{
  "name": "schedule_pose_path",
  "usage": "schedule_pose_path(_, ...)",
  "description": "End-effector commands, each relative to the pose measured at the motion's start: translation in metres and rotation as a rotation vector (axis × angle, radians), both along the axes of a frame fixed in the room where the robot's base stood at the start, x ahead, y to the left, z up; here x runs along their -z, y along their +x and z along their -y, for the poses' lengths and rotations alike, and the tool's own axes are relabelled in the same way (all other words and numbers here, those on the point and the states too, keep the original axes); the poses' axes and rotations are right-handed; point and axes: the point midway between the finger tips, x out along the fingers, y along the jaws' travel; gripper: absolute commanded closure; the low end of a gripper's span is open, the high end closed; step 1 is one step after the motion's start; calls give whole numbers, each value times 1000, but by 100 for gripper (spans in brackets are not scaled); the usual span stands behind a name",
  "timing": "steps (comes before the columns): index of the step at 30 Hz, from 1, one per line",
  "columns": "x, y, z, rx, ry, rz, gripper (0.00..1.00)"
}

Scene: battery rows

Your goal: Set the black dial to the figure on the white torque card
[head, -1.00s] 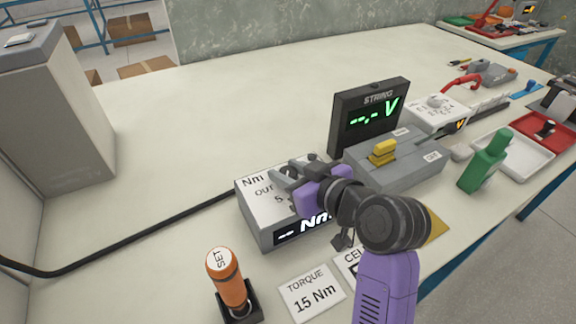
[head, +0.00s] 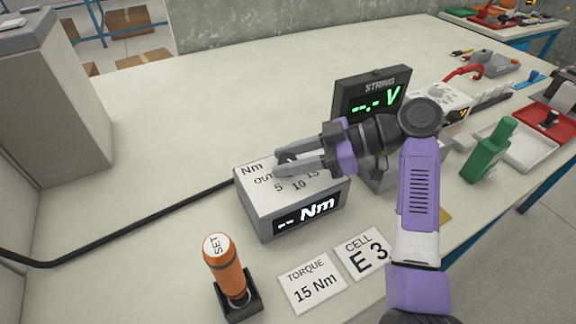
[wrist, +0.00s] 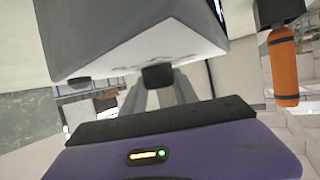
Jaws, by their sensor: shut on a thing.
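The black dial (wrist: 158,76) is between the fingertips of my gripper (wrist: 160,86) in the wrist view, and the jaws are shut on it. In the head view my gripper (head: 285,159) reaches in from the right over the top of the grey torque box (head: 262,221). The box's white top shows OUT, 5, 10 and 15; the fingers partly cover it, and I cannot read the dial's pointer. The box's display (head: 306,215) reads "-- Nm". The white torque card (head: 312,287) lies in front of the box and reads 15 Nm.
An orange SET screwdriver (head: 225,268) stands in a black holder at front left. A CELL E 3 card (head: 364,255) lies beside the torque card. The STRING display (head: 372,97) stands behind my arm, and a green-handled tool (head: 487,151) is at right.

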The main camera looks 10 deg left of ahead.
Motion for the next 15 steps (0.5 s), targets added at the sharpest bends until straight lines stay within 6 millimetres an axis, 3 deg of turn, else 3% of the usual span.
schedule_pose_path(15, 0, 1, 0, -373, -3, -3, 100)
